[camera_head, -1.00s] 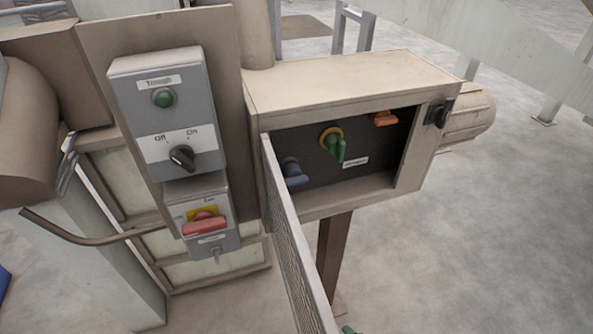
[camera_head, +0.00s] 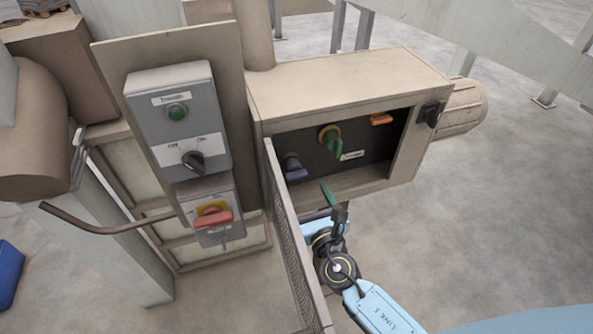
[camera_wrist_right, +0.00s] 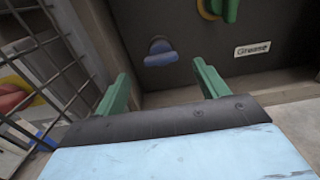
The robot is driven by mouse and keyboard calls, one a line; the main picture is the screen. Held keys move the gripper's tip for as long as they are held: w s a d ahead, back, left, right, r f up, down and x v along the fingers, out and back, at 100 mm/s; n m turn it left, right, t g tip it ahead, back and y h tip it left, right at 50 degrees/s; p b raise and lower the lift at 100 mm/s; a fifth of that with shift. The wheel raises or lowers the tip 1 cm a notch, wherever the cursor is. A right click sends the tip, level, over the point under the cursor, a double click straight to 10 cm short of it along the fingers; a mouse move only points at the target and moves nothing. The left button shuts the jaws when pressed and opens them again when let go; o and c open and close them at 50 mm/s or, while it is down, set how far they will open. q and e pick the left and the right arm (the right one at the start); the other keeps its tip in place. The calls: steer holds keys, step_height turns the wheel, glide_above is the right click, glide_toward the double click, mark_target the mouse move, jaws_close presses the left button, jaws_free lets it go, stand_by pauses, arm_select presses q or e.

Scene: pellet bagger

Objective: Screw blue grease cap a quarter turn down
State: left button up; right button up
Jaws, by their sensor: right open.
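The blue grease cap (camera_head: 295,167) sits on the dark back panel inside the open beige box, at its left end beside the mesh door. In the right wrist view the blue cap (camera_wrist_right: 160,52) is ahead, between and beyond the fingertips. My right gripper (camera_wrist_right: 160,80) is open, with its two green fingers apart and nothing between them. In the head view my right gripper (camera_head: 328,192) is just below and to the right of the cap, in front of the box's lower edge. It does not touch the cap. My left gripper is not in view.
The open mesh door (camera_head: 290,235) stands close on the left. A green handle on a yellow ring (camera_head: 330,140) and an orange handle (camera_head: 381,119) share the panel. A control box (camera_head: 180,120) and a red switch (camera_head: 212,217) are further left.

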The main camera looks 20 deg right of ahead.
mark_target(298, 177)
steer(key=w, duration=0.8)
steer(key=shift+a, duration=0.15)
steer(key=shift+s, duration=0.1)
steer(key=shift+c, duration=0.2)
steer(key=c, duration=0.9)
